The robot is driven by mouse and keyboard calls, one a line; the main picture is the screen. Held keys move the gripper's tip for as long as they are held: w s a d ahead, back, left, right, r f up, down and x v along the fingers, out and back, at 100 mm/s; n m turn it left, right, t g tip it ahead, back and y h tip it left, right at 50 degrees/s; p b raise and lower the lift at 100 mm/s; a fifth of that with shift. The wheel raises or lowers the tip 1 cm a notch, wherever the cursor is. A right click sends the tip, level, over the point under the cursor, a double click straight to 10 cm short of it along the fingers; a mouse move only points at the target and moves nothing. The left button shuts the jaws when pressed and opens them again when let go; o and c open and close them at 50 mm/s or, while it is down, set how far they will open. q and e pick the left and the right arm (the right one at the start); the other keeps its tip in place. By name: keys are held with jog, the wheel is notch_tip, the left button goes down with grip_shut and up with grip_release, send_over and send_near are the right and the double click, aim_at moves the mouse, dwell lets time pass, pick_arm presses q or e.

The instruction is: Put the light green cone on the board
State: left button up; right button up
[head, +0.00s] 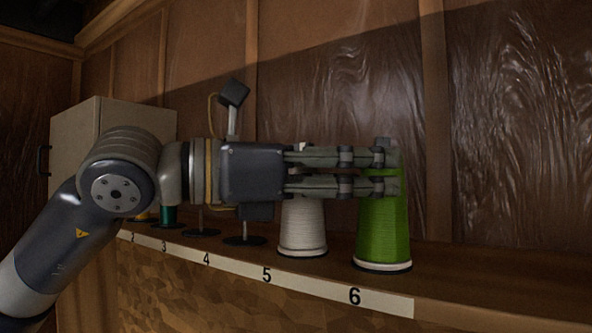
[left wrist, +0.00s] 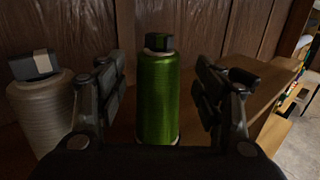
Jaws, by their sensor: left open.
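The light green cone (head: 383,232) stands upright at number 6 on the shelf, the rightmost of the row. In the left wrist view the green cone (left wrist: 158,100) shows between the two fingers, with a gap on each side. My left gripper (head: 385,168) is level with the cone's upper part, pointing right, and its fingertips overlap the cone in the head view. In the left wrist view the left gripper (left wrist: 162,90) is open and empty. I cannot tell which surface is the board. My right gripper is not in view.
A white cone (head: 303,228) stands close by at number 5, under my gripper. Bare dark spindle bases (head: 243,240) sit at the left, then a dark green cone (head: 167,215). A numbered strip (head: 310,285) edges the shelf. The shelf right of the green cone is clear.

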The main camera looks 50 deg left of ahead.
pick_arm(q)
jog(key=v, duration=0.9)
jog(key=shift+w+d, duration=0.1)
